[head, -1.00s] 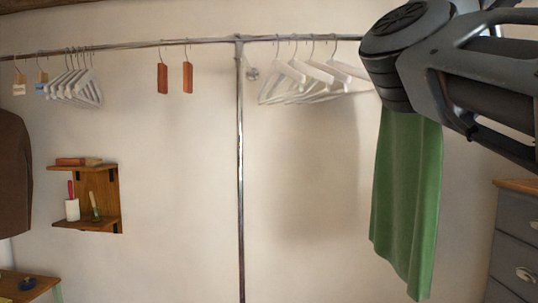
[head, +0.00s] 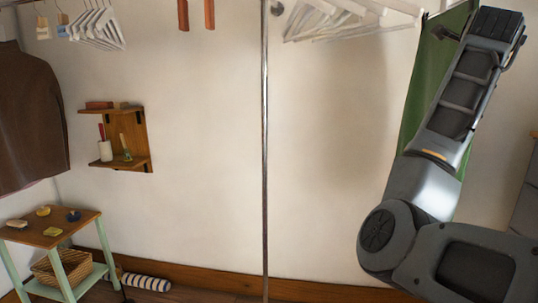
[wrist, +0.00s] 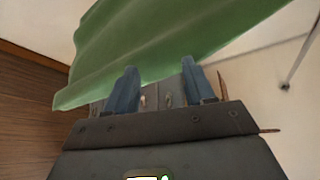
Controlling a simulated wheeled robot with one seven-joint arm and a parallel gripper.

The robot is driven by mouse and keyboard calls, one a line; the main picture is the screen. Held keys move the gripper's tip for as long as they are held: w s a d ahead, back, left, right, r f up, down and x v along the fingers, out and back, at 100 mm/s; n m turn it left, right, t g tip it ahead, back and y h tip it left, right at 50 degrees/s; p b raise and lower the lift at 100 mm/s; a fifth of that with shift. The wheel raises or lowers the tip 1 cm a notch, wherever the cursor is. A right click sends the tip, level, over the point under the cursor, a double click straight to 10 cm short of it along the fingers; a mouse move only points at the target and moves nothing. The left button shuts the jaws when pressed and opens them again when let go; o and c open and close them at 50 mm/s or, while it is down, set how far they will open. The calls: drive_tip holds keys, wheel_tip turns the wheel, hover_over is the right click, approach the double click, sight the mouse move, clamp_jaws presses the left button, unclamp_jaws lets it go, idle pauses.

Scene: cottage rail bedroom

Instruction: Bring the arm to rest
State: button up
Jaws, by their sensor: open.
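My gripper (wrist: 160,84) shows in the wrist view with its two blue-grey fingers apart and no object held between them. A green garment (wrist: 165,40) spreads just beyond the fingertips there; I cannot tell whether they touch it. In the head view my arm stands at the right, with its elbow low and its forearm pointing up. The green garment (head: 425,80) hangs behind the forearm, which hides much of it. The gripper's fingers are not clear in the head view.
White hangers (head: 335,20) hang above, left of the arm. A metal post (head: 264,150) stands mid-picture. A wall shelf (head: 140,112), a brown garment (head: 28,120) and a small table (head: 45,233) are at left. A grey drawer unit (head: 525,215) is at the right edge.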

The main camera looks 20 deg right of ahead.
drive_tip(key=s+a+f+n+t, duration=0.15)
drive_tip(key=a+f+n, duration=0.35)
drive_tip(key=f, duration=0.5)
drive_tip(key=a+f+n+t+y, duration=0.1)
drive_tip(key=a+f+n+t, duration=0.1)
drive_tip(key=a+f+n, duration=0.55)
drive_tip(key=s+a+f+n+t, duration=0.15)
drive_tip(key=f+n, duration=0.25)
drive_tip(key=f, duration=0.7)
drive_tip(key=s+a+f+n+t+y, duration=0.25)
drive_tip(key=s+a+f+n, duration=0.35)
drive_tip(key=a+f, duration=0.35)
drive_tip(key=s+a+f+n+y, duration=0.35)
drive_tip(key=s+a, duration=0.25)
drive_tip(key=s, duration=0.2)
drive_tip(key=s+a+f+n+y, duration=0.2)
drive_tip(key=s+a+f+n, duration=0.15)
drive_tip(key=s+a, duration=0.35)
drive_tip(key=s+a+r+n+y, duration=0.1)
drive_tip(key=s+a, duration=0.3)
drive_tip(key=s, duration=0.5)
drive_tip(key=s+a+r+n+y, duration=0.2)
drive_tip(key=s+a, duration=0.3)
drive_tip(key=s, duration=0.4)
drive_tip(key=shift+s+r+n+g, duration=0.15)
drive_tip(key=shift+r+n+g, duration=0.25)
drive_tip(key=shift+n+g, duration=0.05)
